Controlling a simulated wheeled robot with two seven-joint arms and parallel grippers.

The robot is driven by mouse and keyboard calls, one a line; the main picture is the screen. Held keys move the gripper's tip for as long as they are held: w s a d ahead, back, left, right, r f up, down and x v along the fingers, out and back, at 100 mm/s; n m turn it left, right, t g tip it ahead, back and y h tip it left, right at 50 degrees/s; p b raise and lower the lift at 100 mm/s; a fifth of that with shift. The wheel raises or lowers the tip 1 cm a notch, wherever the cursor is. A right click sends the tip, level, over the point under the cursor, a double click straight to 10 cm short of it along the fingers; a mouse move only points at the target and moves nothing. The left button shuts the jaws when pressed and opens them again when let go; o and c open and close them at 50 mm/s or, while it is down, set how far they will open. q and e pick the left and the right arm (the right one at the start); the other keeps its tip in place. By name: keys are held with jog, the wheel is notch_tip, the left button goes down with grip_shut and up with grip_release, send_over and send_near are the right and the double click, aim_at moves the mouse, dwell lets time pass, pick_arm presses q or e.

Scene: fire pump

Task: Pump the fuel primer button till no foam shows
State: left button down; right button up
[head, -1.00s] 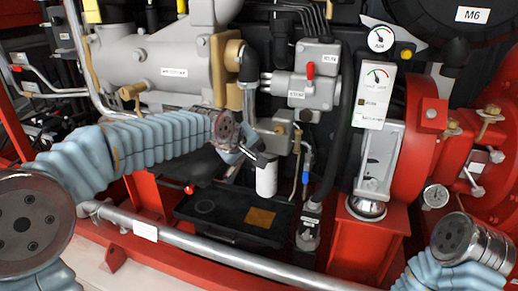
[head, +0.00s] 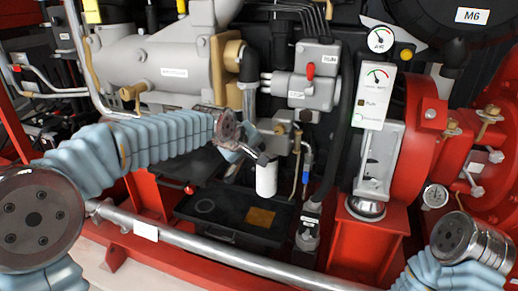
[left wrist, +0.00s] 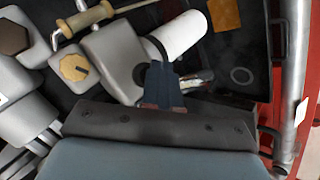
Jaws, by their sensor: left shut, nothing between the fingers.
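My left gripper (head: 263,158) is shut and empty, at the top of the white filter canister (head: 266,180) in the head view. In the left wrist view its dark fingertips (left wrist: 161,68) are close beside a dark round button (left wrist: 140,74), likely the primer button, on a grey filter head (left wrist: 112,55). I cannot tell whether they touch it. The white canister (left wrist: 180,37) also shows there. A shiny, partly clear piece (left wrist: 198,81) lies right of the fingers; I cannot make out foam in it. My right arm shows at the lower right of the head view, its gripper out of frame.
A black tray (head: 215,213) with an orange patch is below the canister. A silver rail (head: 215,249) crosses in front. A blue-sleeved fitting (head: 307,160) and thin pipes stand close right of the canister.

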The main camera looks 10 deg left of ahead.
pick_arm(q)
jog(key=shift+w+d+p, duration=0.1)
jog(key=shift+w+p, duration=0.4)
jog(key=shift+w, duration=0.35)
dwell(0.7)
dwell(0.4)
jog(key=shift+s+a+b, duration=0.2)
jog(key=shift+s+b, duration=0.65)
jog(key=shift+s, duration=0.4)
jog(key=shift+s, duration=0.1)
jog(key=s+b, duration=0.1)
jog(key=s, duration=0.1)
jog(key=s+a+b, duration=0.1)
jog(key=s, duration=0.1)
jog(key=shift+s+b, duration=0.4)
